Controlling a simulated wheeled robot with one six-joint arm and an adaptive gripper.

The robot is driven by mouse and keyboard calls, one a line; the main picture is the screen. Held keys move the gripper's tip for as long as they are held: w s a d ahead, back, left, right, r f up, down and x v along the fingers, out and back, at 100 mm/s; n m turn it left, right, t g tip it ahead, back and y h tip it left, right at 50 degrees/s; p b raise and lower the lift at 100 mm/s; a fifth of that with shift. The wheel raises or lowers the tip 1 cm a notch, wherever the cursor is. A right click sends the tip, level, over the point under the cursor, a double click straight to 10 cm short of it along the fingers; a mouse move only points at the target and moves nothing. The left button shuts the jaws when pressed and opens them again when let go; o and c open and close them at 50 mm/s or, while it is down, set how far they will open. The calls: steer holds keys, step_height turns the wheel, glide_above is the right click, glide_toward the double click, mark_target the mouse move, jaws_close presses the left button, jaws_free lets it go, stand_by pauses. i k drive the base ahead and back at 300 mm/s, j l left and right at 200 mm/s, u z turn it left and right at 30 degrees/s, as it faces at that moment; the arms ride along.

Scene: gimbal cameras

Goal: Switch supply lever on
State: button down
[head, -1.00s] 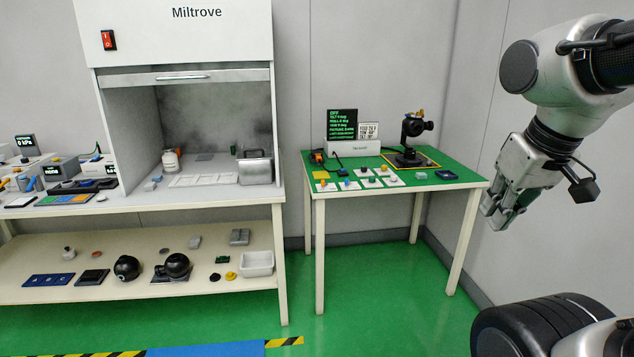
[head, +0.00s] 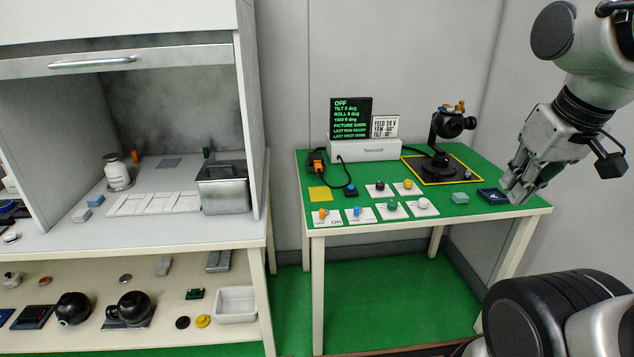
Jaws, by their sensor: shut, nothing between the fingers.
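The supply lever looks to be the small orange-topped control (head: 323,213) on a white plate at the front left corner of the green table (head: 375,210); the plate carries "ON" lettering. Which way the lever points is too small to tell. A black screen (head: 352,119) at the back of the table reads "OFF" on its top line. My gripper (head: 508,190) is shut and empty, at the table's right end, well to the right of the lever.
A camera on a gimbal (head: 445,135) stands at the back right. A dark blue tray (head: 493,196) lies near my gripper. A fume hood bench (head: 150,235) stands left.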

mark_target(323, 212)
steer(key=i+l, duration=0.15)
steer(key=i, duration=0.45)
steer(key=i+l, duration=0.15)
steer(key=i, duration=0.4)
